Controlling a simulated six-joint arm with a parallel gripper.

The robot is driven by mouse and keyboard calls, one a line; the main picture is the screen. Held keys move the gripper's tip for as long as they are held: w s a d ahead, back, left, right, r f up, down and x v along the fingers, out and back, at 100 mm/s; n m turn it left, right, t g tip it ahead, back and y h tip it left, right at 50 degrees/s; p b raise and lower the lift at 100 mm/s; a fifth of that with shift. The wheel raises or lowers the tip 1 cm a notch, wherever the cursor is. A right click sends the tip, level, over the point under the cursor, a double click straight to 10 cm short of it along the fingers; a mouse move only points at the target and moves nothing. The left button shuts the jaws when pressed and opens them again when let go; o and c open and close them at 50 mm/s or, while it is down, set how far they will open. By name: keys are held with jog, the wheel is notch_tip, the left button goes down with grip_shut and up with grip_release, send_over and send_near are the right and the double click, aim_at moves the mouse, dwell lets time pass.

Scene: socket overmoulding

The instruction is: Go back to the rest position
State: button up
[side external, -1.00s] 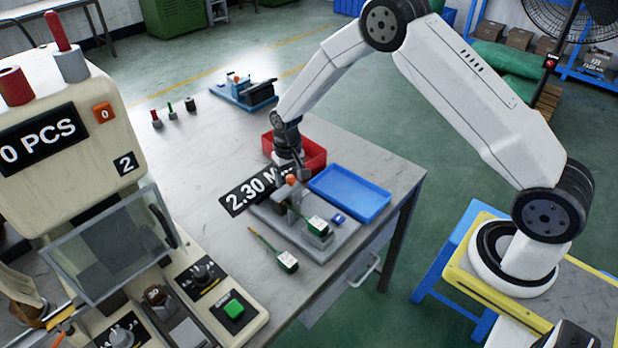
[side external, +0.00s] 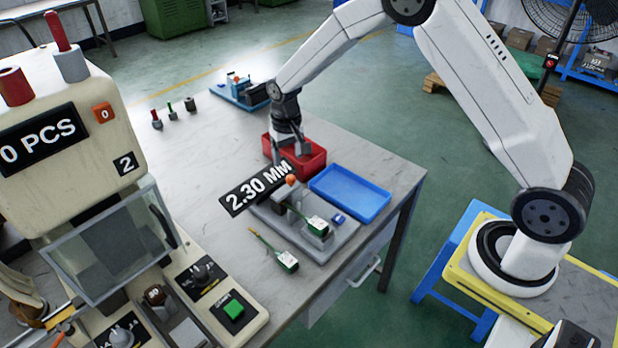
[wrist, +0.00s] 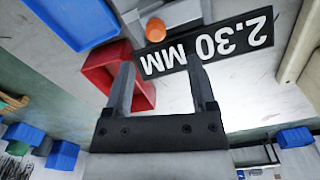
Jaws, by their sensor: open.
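My gripper (side external: 288,154) is open and empty. In the side external view it hangs over the near edge of the red tray (side external: 313,158), behind the 2.30 MM sign (side external: 258,188). In the wrist view its two fingers (wrist: 160,88) stand apart with nothing between them. There the red tray (wrist: 97,68) lies to the left, partly hidden by the left finger, and the sign (wrist: 212,43) shows upside down ahead of the fingers.
A blue tray (side external: 350,193) lies beside the grey fixture (side external: 338,243), which holds a green-and-white part (side external: 317,226). A similar part (side external: 287,261) lies on the table in front. The press machine (side external: 75,130) stands at left.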

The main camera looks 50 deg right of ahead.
jog(key=shift+s+r, duration=0.45)
jog(key=s+r+n+t, duration=0.1)
jog(key=s+r, duration=0.2)
jog(key=s, duration=0.7)
jog(key=s+r+n+t, duration=0.1)
jog(key=s+r+n, duration=0.1)
jog(key=s, duration=0.9)
jog(key=shift+s+a+r+t, duration=0.25)
jog(key=shift+a+r+t, duration=0.05)
jog(key=shift+r, duration=0.5)
jog(key=shift+w, duration=0.15)
jog(key=w+f+m+g, duration=0.1)
jog(key=w+f, duration=0.1)
jog(key=w, duration=0.5)
jog(key=w+f+m, duration=0.1)
jog(key=w+f, duration=0.2)
jog(key=w, duration=0.4)
jog(key=w+d+f+m+g, duration=0.1)
jog(key=w+f, duration=0.1)
jog(key=w, duration=0.6)
jog(key=shift+w+d+f+g, duration=0.1)
jog(key=shift+f+g, duration=0.15)
jog(key=shift+g, duration=0.05)
jog(key=shift+f, duration=0.1)
